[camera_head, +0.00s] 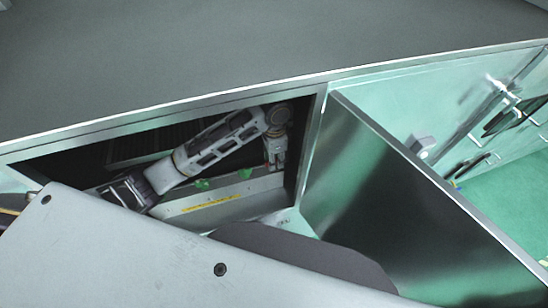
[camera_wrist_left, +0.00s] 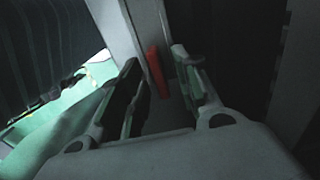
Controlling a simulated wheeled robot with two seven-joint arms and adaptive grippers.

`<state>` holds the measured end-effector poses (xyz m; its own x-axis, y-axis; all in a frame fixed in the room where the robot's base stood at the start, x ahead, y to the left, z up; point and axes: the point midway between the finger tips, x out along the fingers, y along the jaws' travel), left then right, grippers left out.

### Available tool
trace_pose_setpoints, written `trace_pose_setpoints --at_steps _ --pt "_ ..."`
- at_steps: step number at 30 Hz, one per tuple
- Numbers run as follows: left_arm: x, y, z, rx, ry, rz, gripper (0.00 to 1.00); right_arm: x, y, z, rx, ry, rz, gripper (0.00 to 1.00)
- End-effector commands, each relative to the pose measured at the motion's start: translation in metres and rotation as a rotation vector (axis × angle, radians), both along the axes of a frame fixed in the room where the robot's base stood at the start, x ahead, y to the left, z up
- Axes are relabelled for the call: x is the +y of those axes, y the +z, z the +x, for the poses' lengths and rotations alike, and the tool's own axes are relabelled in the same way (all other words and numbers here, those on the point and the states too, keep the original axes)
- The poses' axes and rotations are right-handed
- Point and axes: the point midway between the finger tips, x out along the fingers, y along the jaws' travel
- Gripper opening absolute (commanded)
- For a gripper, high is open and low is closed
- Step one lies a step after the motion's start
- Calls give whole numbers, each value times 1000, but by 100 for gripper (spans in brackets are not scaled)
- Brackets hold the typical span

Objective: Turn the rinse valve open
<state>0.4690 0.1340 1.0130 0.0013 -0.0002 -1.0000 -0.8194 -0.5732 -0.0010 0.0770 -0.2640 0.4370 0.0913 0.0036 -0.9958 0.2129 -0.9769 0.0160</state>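A red bar (camera_wrist_left: 156,70), which may be the rinse valve's handle, stands against a pale grey upright post (camera_wrist_left: 135,30) in the left wrist view. My left gripper (camera_wrist_left: 157,64) is open, with its two fingers on either side of the bar in the picture. I cannot tell whether they touch it. In the head view my left arm reaches into an open cabinet bay, and its gripper (camera_head: 276,158) hangs at the right inside of the bay. The red bar is not visible there. My right gripper is not in view.
An open metal door (camera_head: 395,205) stands just right of the bay. The grey top (camera_head: 250,45) edges the opening above. A low panel with a yellow label (camera_head: 205,203) and small green pieces (camera_head: 203,184) lie inside. Pipe fittings (camera_head: 500,88) show at far right.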

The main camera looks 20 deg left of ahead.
Motion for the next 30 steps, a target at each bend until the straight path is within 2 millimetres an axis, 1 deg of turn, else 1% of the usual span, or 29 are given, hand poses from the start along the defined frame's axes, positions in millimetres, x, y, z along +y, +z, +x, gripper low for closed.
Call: trace_pose_setpoints --at_steps 5,10,23,30 --pt "0 0 0 1 -1 -1 32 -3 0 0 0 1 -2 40" --pt "0 8 0 -1 -1 -1 32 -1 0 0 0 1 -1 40" --pt "0 51 1 -2 -1 0 32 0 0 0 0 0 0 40" --pt "0 66 1 -2 -1 0 32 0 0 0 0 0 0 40"
